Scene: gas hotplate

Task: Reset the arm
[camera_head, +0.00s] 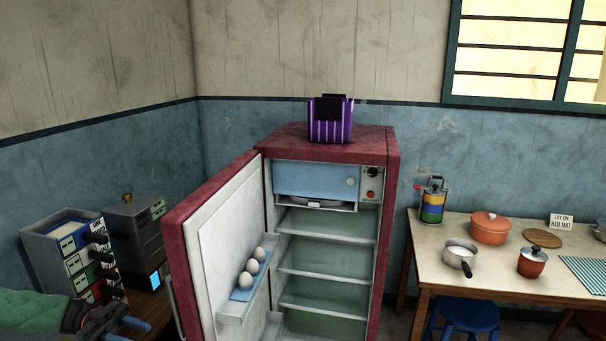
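My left arm comes in at the bottom left with a green sleeve-like link. Its gripper (126,329) is at the lower edge, in front of the dark wooden stand, partly cut off by the frame. Its two fingers look apart, with nothing seen between them. My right arm and gripper are not in view.
A red fridge (392,200) stands in the middle with its door (215,220) swung open to the left; several eggs (252,266) sit in the door rack. A grey drawer unit (75,250) is near my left gripper. A table (420,265) with pots stands right.

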